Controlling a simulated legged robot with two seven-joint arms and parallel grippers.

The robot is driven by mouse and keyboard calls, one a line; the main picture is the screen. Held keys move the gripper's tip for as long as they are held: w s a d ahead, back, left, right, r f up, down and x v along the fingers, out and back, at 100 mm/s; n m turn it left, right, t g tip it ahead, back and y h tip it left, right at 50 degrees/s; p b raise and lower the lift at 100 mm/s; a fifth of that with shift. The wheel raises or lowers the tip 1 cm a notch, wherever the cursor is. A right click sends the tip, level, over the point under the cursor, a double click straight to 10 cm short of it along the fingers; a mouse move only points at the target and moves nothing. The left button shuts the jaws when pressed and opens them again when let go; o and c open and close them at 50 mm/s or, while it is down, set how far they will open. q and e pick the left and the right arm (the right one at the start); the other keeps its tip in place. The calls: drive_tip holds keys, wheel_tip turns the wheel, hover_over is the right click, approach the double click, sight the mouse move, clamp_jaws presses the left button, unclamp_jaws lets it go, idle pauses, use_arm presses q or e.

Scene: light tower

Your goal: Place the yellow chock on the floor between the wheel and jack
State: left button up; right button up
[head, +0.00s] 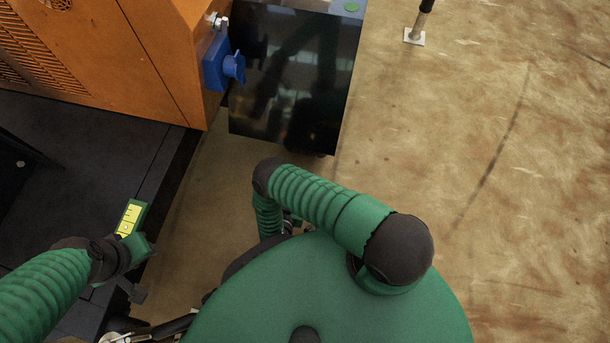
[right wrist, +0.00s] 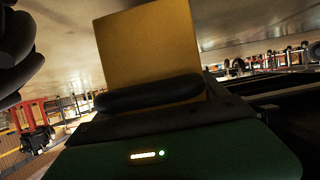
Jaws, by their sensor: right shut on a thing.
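The yellow chock (right wrist: 148,45) fills the upper middle of the right wrist view as a flat yellow face. My right gripper (right wrist: 150,94) is shut on it, with a dark finger pad across its lower edge. In the head view my right arm folds down in front of my body and hides the chock and most of that gripper. My left gripper (head: 138,250) is over the dark trailer deck at left; its jaws are unclear. A dark post with a pale square foot (head: 414,37), possibly the jack, stands on the floor at top. The wheel is not clearly visible.
An orange cabinet (head: 140,55) with a blue fitting (head: 222,66) is at upper left. A glossy black panel (head: 295,85) stands beside it, ahead of my right arm. The dark deck (head: 85,150) lies at left. The brown floor (head: 510,190) is open at right.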

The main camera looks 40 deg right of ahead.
drive_tip(key=w+d, duration=0.1)
drive_tip(key=d, duration=0.1)
drive_tip(key=w+d, duration=0.1)
drive_tip(key=d, duration=0.2)
drive_tip(key=w+d+f+b, duration=0.1)
drive_tip(key=d, duration=0.2)
drive_tip(key=shift+w+d, duration=0.45)
drive_tip(key=shift+d, duration=0.05)
drive_tip(key=f+b, duration=0.1)
drive_tip(key=d+f+b, duration=0.1)
drive_tip(key=b, duration=0.1)
drive_tip(key=f+b, duration=0.1)
drive_tip(key=f, duration=0.1)
drive_tip(key=shift+w+d+f, duration=0.1)
drive_tip(key=shift+w+d, duration=0.1)
drive_tip(key=shift+w, duration=0.05)
drive_tip(key=shift+r, duration=0.3)
drive_tip(key=o, duration=2)
drive_tip(key=shift+f, duration=0.1)
drive_tip(key=shift+a, duration=0.1)
drive_tip(key=shift+s+a+r+p, duration=0.2)
drive_tip(key=shift+s+r+p, duration=0.05)
drive_tip(key=shift+p, duration=0.15)
drive_tip(key=p+v, duration=0.5)
drive_tip(key=v, duration=0.5)
drive_tip(key=shift+s+a+r, duration=0.2)
drive_tip(key=shift+r, duration=0.05)
drive_tip(key=shift+s+a, duration=0.2)
drive_tip(key=shift+a, duration=0.05)
